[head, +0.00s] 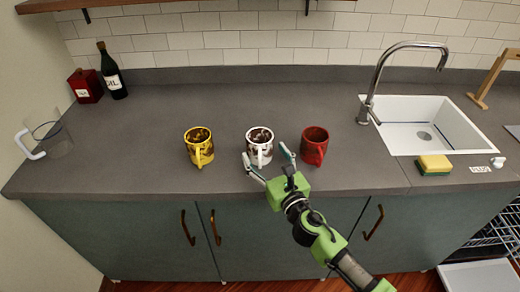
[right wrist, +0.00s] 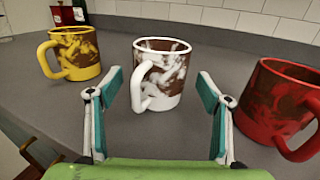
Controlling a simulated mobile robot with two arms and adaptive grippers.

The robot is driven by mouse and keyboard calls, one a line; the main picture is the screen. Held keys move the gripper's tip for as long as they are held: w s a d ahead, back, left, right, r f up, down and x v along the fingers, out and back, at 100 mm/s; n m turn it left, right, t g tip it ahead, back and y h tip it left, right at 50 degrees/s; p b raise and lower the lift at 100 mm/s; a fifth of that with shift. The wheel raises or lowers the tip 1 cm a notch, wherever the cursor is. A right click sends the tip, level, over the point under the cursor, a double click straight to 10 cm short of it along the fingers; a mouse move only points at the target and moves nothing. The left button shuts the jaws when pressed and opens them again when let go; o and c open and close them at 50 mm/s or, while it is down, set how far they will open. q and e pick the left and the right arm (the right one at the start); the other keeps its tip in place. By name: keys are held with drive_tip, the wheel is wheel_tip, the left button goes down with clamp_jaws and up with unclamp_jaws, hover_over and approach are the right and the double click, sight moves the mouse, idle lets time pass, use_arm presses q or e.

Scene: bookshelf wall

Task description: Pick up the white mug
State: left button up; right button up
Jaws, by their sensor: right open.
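The white mug (head: 259,148) with brown patterning stands upright on the grey counter, between a yellow mug and a red mug. Its handle faces the front. My right gripper (head: 266,164) is open just in front of it. In the right wrist view the white mug (right wrist: 163,75) stands ahead, framed by the two spread fingers of the gripper (right wrist: 158,88), with its handle toward the left finger. I cannot tell whether a finger touches it. My left gripper is in neither view.
The yellow mug (head: 199,147) stands left and the red mug (head: 314,146) close on the right. A dark bottle (head: 112,72), red box (head: 86,86) and glass pitcher (head: 50,140) are far left. A sink (head: 455,105), tap (head: 374,85) and sponge (head: 434,165) are right.

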sight(255, 129)
drive_tip(key=x, duration=0.4)
drive_tip(key=shift+r, duration=0.15)
drive_tip(key=c, duration=1.5)
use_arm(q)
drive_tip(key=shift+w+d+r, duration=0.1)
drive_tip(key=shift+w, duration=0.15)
use_arm(e)
drive_tip(key=shift+r, duration=0.45)
wheel_tip(255, 129, up, 3)
drive_tip(key=shift+f+p, duration=0.25)
drive_tip(key=shift+p, duration=0.75)
drive_tip(key=s+r+p, duration=0.1)
drive_tip(key=s+r, duration=0.1)
drive_tip(key=s+r+p, duration=0.1)
drive_tip(key=s+r, duration=0.1)
drive_tip(key=r, duration=0.1)
drive_tip(key=shift+r, duration=0.1)
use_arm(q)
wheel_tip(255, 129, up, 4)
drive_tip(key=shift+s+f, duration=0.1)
use_arm(e)
drive_tip(key=s+r, duration=0.1)
drive_tip(key=s, duration=0.2)
drive_tip(key=s+r, duration=0.2)
drive_tip(key=s, duration=0.1)
drive_tip(key=s+r, duration=0.1)
drive_tip(key=s, duration=0.3)
drive_tip(key=shift+r, duration=0.25)
